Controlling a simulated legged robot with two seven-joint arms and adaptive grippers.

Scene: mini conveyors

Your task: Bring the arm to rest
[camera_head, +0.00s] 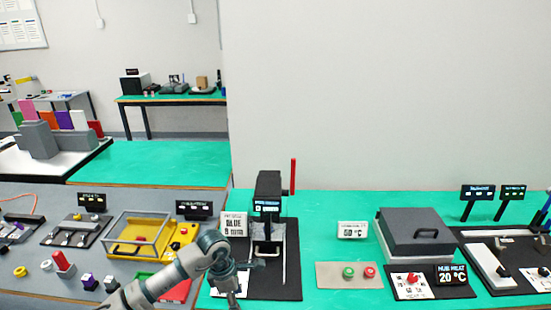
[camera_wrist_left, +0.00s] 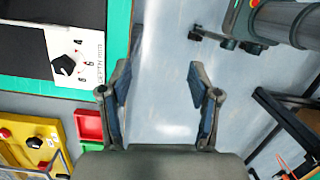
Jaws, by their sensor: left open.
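My left arm comes in from the bottom of the head view, and its gripper (camera_head: 232,288) is in front of the black press-like machine (camera_head: 268,215), near the front edge of the green table. The wrist view shows the same gripper (camera_wrist_left: 160,80) with its two blue-padded fingers spread wide apart and nothing between them. Below the fingers is a pale, bare floor. I cannot make out my right gripper in either view.
The green table (camera_head: 325,220) holds a red and green button plate (camera_head: 350,275) and a grey lidded box (camera_head: 415,235). The grey table at left holds a yellow-framed clear box (camera_head: 140,238). In the wrist view, a black knob panel (camera_wrist_left: 85,45) and red tray (camera_wrist_left: 88,125) lie left of the fingers.

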